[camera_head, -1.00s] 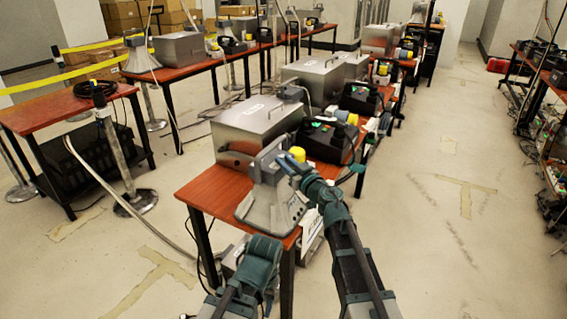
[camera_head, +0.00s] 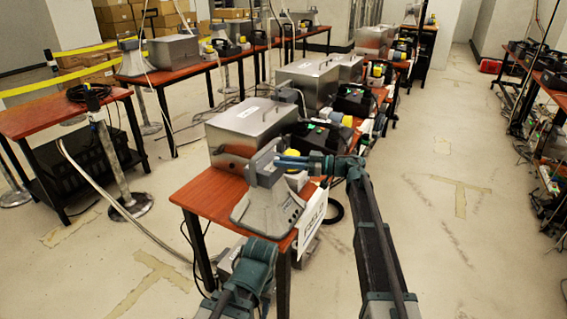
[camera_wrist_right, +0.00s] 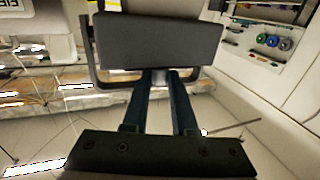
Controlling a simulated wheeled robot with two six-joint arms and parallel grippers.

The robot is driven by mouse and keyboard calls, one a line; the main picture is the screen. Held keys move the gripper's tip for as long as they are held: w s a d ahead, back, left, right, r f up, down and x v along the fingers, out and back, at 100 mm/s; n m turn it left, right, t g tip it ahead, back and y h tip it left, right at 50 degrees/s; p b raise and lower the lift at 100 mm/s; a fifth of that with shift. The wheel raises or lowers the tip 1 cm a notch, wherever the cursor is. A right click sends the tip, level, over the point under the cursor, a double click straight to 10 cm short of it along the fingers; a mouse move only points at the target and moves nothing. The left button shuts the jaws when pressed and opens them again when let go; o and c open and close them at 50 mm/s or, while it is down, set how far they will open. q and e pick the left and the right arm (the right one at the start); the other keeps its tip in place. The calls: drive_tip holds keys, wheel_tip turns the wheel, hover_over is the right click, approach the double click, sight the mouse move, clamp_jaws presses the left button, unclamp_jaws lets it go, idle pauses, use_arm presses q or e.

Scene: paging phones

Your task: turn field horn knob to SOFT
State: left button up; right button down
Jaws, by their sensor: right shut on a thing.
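The grey field horn (camera_head: 267,212) stands on the front end of the red-brown table (camera_head: 212,192), its flared mouth toward me and its box-like back part above. My right gripper (camera_head: 281,161) reaches in from the right and its tips meet the horn's back part. In the right wrist view, the two fingers (camera_wrist_right: 165,76) are close together and end at the dark grey block (camera_wrist_right: 158,40) with a bracket round it. The knob and its marks are hidden behind the fingers and block. My left arm's wrist shows at the bottom, but its gripper fingers do not.
A white sign reading FIELD (camera_head: 311,215) hangs on the table's right side. A large metal box (camera_head: 250,128) and a black unit with a yellow plug stand behind the horn.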

drive_tip(key=shift+w+n+g, duration=0.1)
drive_tip(key=shift+n+g, duration=0.4)
drive_tip(key=shift+g, duration=0.3)
drive_tip(key=c, duration=0.7)
unclamp_jaws()
drive_tip(key=s+d, duration=0.1)
drive_tip(key=d, duration=1.2)
drive_tip(key=shift+s+d, duration=0.3)
drive_tip(key=shift+d, duration=0.05)
